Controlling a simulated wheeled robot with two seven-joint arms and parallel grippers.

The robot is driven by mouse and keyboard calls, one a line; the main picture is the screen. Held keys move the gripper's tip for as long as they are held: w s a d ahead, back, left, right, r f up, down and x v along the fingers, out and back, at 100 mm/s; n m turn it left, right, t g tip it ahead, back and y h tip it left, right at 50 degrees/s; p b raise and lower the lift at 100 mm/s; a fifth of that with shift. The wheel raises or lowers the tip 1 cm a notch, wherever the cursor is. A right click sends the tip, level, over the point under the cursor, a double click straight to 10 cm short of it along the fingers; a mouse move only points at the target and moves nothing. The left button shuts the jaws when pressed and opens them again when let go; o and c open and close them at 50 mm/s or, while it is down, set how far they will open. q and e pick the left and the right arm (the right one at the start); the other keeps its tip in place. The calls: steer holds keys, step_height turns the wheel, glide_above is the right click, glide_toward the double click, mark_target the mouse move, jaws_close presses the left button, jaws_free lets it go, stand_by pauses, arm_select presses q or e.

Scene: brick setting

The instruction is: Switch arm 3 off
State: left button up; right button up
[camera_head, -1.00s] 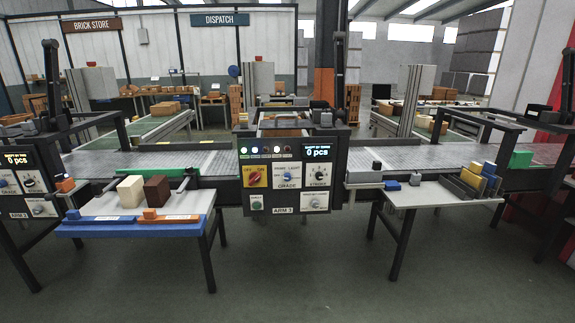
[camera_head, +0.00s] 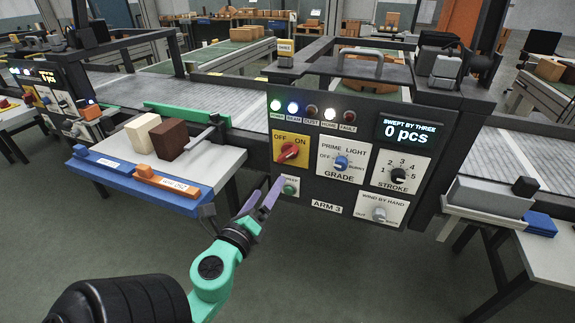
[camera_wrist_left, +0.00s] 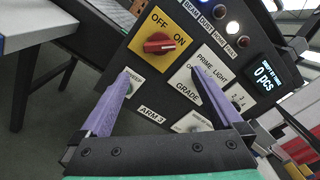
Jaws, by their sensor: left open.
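The arm 3 panel (camera_head: 345,165) carries a red rotary switch (camera_head: 289,151) on a yellow plate marked OFF at left and ON at right. Its handle slants up to the right, toward ON. My left gripper (camera_head: 264,198), with purple fingers on a teal arm, is open and empty, below and left of the switch, in front of the panel's lower left. In the left wrist view the red switch (camera_wrist_left: 160,44) is ahead, beyond and above the gap between the open fingertips (camera_wrist_left: 161,78), with nothing touching it. My right gripper is out of view.
The green push button (camera_head: 290,186) is close to my fingertips. The grade knob (camera_head: 341,163), stroke knob (camera_head: 398,175) and hand-wind knob (camera_head: 379,214) are to the right. Panel lamps (camera_head: 293,107) are partly lit. A table with a blue edge (camera_head: 130,187) holds bricks at left.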

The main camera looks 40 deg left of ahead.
mark_target(287, 159)
arm_select(q)
steer(key=p+x, duration=0.5)
steer(key=x, duration=0.9)
steer(key=shift+w+a, duration=0.15)
steer(key=shift+w, duration=0.15)
steer(key=shift+s, duration=0.1)
steer(key=c, duration=1.1)
steer(key=shift+c, duration=0.2)
